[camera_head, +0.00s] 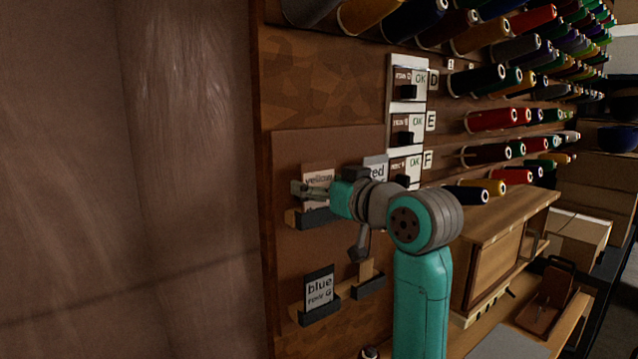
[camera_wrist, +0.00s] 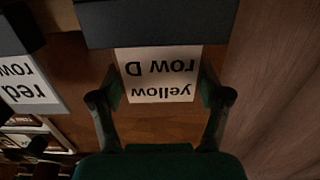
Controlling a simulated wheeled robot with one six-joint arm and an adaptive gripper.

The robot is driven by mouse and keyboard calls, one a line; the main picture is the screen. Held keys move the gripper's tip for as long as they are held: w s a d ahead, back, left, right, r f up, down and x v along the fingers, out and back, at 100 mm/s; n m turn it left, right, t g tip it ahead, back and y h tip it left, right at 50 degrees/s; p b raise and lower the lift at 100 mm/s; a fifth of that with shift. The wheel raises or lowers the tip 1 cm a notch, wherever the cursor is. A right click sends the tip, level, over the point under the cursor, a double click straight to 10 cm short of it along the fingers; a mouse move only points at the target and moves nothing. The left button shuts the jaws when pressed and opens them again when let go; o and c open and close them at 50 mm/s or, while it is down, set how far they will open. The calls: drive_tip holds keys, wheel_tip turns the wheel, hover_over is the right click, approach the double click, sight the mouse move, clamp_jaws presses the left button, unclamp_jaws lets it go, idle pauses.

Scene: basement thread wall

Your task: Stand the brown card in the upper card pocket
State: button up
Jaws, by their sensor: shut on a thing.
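A pale card reading "yellow row D" (camera_head: 318,178) stands in the upper left dark pocket (camera_head: 318,219) on the brown board. My gripper (camera_head: 312,189) is at this card. In the wrist view, the gripper's two fingers (camera_wrist: 160,92) close on the side edges of the yellow card (camera_wrist: 158,68), seen upside down. The card's lower end is hidden by the dark pocket (camera_wrist: 155,22). A card reading "red" (camera_head: 375,166) is at the upper right, partly hidden by my arm. I see no card that reads brown.
Labelled slots D, E and F (camera_head: 407,128) and many thread spools (camera_head: 500,118) are to the right.

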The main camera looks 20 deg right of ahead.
drive_tip(key=o, duration=0.8)
drive_tip(key=v, duration=1.2)
